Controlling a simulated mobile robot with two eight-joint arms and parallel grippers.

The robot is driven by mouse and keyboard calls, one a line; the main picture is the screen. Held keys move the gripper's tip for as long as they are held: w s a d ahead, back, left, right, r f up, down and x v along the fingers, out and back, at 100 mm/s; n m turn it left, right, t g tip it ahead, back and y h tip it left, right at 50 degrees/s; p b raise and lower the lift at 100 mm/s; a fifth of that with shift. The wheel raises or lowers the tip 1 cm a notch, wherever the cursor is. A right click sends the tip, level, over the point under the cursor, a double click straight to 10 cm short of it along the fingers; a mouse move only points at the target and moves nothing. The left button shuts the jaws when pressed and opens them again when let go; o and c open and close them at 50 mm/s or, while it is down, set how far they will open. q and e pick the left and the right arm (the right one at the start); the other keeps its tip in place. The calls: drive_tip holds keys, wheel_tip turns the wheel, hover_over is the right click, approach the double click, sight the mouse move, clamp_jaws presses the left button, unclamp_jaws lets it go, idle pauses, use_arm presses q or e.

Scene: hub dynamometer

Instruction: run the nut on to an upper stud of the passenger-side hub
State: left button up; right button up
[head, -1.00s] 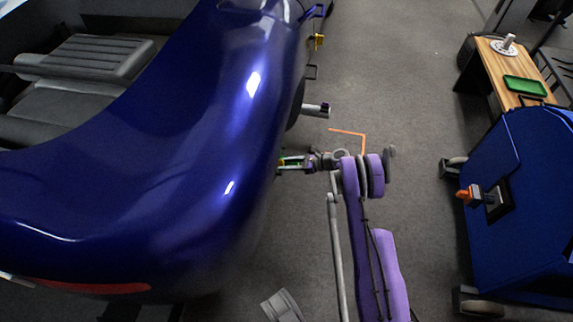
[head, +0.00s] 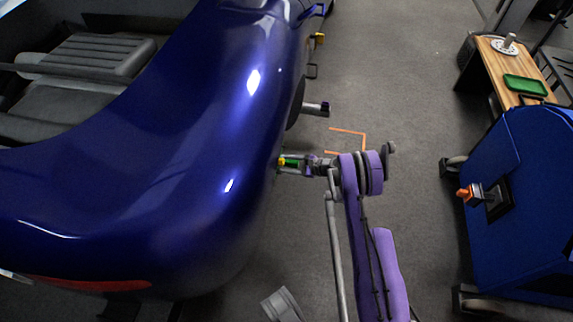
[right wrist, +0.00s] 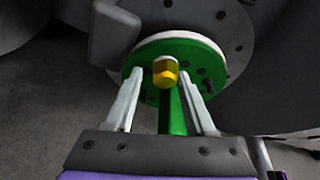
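The yellow hex nut (right wrist: 165,71) stands in front of the green hub disc (right wrist: 196,56) in the right wrist view. My right gripper (right wrist: 163,72) has one pale finger on each side of the nut, with gaps visible, so it looks open. A green bar (right wrist: 173,115) runs below the nut between the fingers; I cannot tell what it is fixed to. The nut hides any stud behind it. A dark stud (right wrist: 208,87) shows right of it. In the head view my right gripper (head: 287,162) is beside the blue car body. My left gripper is not in view.
The blue car body (head: 190,160) fills the left of the head view and overhangs the hub. A blue cabinet (head: 525,200) and a wooden bench (head: 497,68) stand at the right. Grey floor (head: 400,90) between is clear, with orange marks (head: 348,131).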

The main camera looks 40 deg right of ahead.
drive_tip(key=n+t+h, duration=0.1)
drive_tip(key=n+t, duration=0.2)
drive_tip(key=n, duration=0.2)
clamp_jaws()
drive_tip(key=m+g+y, duration=0.1)
drive_tip(key=m+g, duration=0.1)
drive_tip(key=m, duration=0.2)
drive_tip(key=m+g+y, duration=0.1)
drive_tip(key=m+g, duration=0.1)
drive_tip(key=m, duration=0.2)
drive_tip(key=shift+a+f+g+y, duration=0.1)
drive_tip(key=shift+f+g+y, duration=0.1)
drive_tip(key=shift+g+y, duration=0.15)
unclamp_jaws()
drive_tip(key=shift+r, duration=0.15)
